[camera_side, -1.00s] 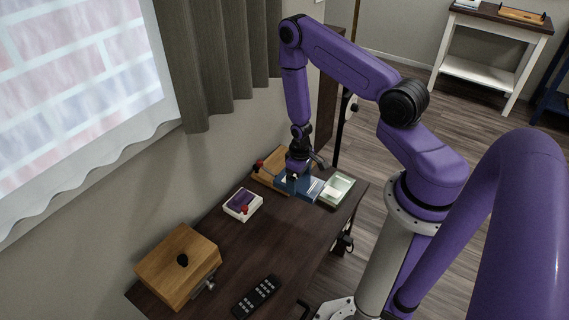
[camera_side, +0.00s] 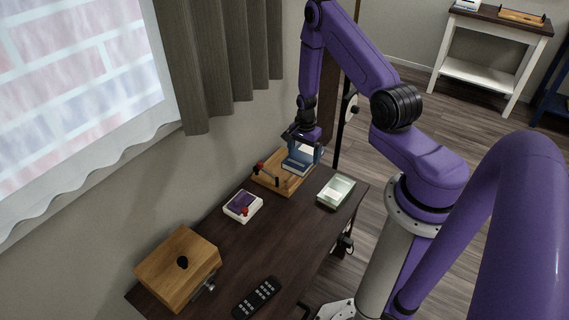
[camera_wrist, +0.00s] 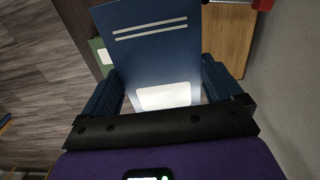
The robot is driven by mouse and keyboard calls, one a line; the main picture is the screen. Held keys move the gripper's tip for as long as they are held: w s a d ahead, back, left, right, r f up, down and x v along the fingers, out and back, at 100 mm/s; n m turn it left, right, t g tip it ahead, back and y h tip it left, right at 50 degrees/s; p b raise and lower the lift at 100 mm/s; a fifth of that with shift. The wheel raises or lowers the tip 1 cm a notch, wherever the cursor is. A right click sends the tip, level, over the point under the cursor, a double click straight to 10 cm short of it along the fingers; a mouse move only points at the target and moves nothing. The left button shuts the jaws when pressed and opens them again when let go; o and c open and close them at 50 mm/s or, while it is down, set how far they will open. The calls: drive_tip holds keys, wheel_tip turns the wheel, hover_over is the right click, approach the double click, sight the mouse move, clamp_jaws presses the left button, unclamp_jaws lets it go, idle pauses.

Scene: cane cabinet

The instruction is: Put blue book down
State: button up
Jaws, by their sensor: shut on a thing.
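The blue book (camera_side: 299,160) is held in my gripper (camera_side: 303,147) near the far end of the dark desk. In the side view it is over the wooden board (camera_side: 270,181); I cannot tell whether it touches the board. In the wrist view the blue book (camera_wrist: 158,45) has two pale stripes and a white label. It lies between the two blue fingers of my gripper (camera_wrist: 163,90), which are shut on it.
A pale green box-like item (camera_side: 336,191) lies right of the board. The desk middle is clear. A wall and curtain (camera_side: 228,60) stand behind.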

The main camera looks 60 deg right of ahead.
drive_tip(key=w+d+f, duration=0.2)
drive_tip(key=w+f, duration=0.1)
drive_tip(key=w+d+f, duration=0.2)
drive_tip(key=w+f, duration=0.1)
drive_tip(key=w, duration=0.1)
drive_tip(key=w+d+f, duration=0.2)
drive_tip(key=w, duration=0.2)
drive_tip(key=shift+w+d+f, duration=0.1)
drive_tip(key=shift+w+f, duration=0.15)
drive_tip(key=shift+f, duration=0.15)
drive_tip(key=shift+w+d+f, duration=0.15)
drive_tip(key=shift+w+f, duration=0.15)
drive_tip(key=shift+f, duration=1.75)
drive_tip(key=o, duration=0.8)
drive_tip(key=shift+f, duration=0.15)
drive_tip(key=shift+o, duration=0.3)
